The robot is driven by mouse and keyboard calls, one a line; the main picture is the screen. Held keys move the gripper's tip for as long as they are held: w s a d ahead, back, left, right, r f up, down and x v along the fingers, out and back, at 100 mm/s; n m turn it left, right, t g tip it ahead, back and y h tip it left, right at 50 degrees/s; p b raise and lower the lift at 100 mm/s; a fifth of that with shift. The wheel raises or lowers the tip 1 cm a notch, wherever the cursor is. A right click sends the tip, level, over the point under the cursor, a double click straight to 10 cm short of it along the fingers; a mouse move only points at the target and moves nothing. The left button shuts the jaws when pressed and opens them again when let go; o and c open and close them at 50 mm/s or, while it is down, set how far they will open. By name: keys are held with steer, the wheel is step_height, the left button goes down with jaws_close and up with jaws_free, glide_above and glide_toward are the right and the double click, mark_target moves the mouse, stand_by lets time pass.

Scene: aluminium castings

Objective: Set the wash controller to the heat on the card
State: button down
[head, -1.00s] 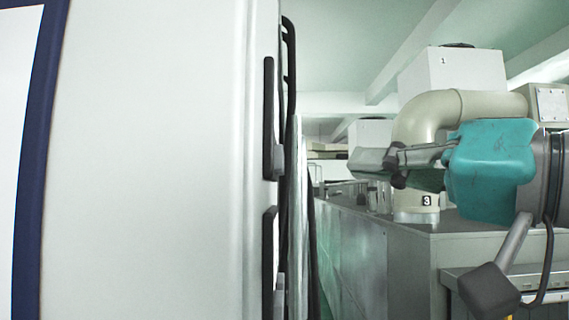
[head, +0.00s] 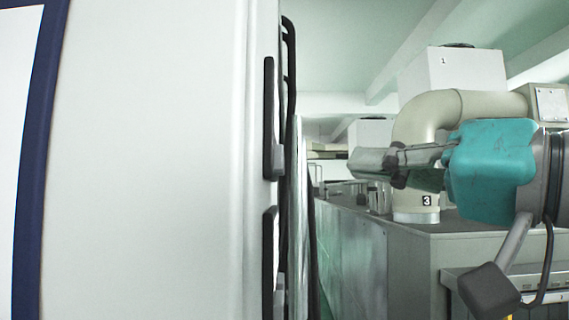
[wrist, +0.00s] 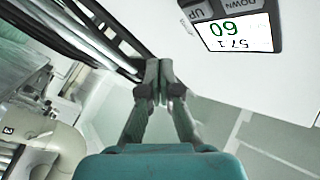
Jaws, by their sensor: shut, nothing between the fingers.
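The wash controller's display (wrist: 237,32) is in the wrist view at the top right, upside down in the picture. It shows a large green 60 and smaller dark digits that look like 57.1. The grey UP button (wrist: 196,13) and DOWN button (wrist: 238,3) sit at the top edge, partly cut off. My gripper (wrist: 160,72) is shut and empty, its fingertips left of and below the display in the picture. In the head view my gripper (head: 362,162) points left toward the white cabinet, with a gap between. I see no readable card.
The white cabinet (head: 150,160) fills the left of the head view, with dark fittings (head: 270,120) and black cables (head: 290,70) along its edge. A beige pipe (head: 415,115) marked 3 rises behind my gripper from a long grey machine (head: 400,260). Open air lies between cabinet and gripper.

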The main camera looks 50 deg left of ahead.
steer(key=w+d, duration=0.2)
steer(key=w, duration=0.1)
steer(key=shift+d, duration=0.2)
stand_by(0.4)
steer(key=s+a, duration=0.5)
steer(key=s, duration=0.1)
steer(key=shift+s+a, duration=0.3)
steer(key=shift+s, duration=0.1)
steer(key=shift+a, duration=0.1)
stand_by(1.4)
steer(key=shift+s+a, duration=0.2)
steer(key=shift+s, duration=0.1)
